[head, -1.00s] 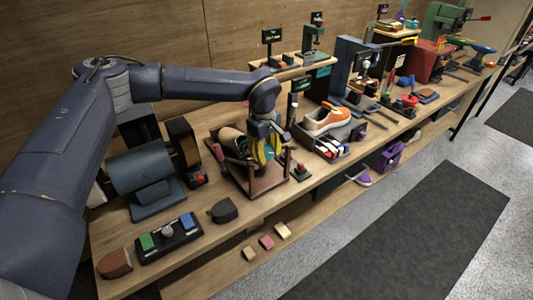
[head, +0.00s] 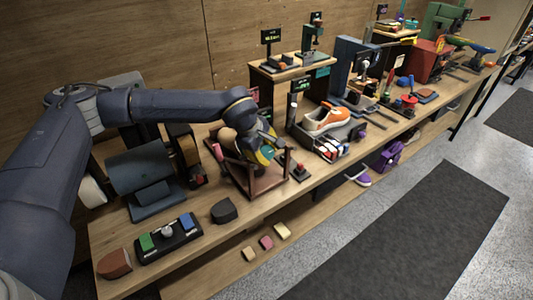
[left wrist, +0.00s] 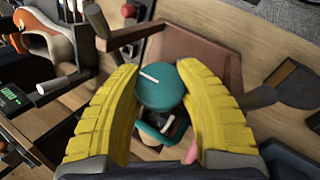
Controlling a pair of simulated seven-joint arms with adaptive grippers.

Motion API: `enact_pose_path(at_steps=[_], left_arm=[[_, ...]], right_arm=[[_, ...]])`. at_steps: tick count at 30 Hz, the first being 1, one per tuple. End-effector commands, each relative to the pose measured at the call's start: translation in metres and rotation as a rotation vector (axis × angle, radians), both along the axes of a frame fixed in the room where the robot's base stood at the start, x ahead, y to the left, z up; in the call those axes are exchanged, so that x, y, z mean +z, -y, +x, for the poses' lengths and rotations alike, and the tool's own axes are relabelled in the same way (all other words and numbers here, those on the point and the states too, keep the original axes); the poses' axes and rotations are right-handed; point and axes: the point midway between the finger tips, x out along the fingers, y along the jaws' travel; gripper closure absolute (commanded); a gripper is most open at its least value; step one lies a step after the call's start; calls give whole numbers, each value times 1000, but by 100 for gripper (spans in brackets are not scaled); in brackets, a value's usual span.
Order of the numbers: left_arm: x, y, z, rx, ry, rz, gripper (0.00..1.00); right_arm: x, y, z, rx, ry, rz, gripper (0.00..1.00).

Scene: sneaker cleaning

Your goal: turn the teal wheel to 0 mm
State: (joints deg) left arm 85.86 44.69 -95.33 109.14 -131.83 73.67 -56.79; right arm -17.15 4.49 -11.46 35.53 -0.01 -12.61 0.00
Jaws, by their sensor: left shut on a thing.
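The teal wheel (left wrist: 163,92) is a round knob with a white line on its top face, in the middle of the left wrist view. The line points to the upper left there. My left gripper (left wrist: 158,76) is shut on the wheel, with one yellow finger on each side of it. In the head view my left gripper (head: 265,153) is over the brown wooden stand (head: 262,188) and hides most of the wheel. A small display (head: 300,86) with green digits stands behind the stand; its digits are too small to read surely. My right gripper is not in view.
An orange and white sneaker (head: 325,118) is on a dark rest to the right. A red-topped joystick box (head: 300,171) stands close beside the stand. A dark block (head: 224,211) and a button panel (head: 168,238) are at the front left. Bare bench lies between them.

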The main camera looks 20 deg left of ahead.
Motion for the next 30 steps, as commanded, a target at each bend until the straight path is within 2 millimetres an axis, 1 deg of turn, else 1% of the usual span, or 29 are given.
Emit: enact_pose_path(at_steps=[1, 8, 9, 17, 26, 30], left_arm=[[4, 0, 3, 0, 10, -3, 94], [4, 0, 3, 1, 10, -2, 94], [4, 0, 3, 1, 10, -2, 62], [2, 0, 2, 0, 5, 0, 31], [2, 0, 0, 0, 2, 1, 31], [10, -3, -3, 1, 3, 1, 31]], right_arm=[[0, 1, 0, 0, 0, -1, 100], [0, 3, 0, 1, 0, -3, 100], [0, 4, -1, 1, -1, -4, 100], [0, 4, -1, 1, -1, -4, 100], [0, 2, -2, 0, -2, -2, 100], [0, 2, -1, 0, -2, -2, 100]])
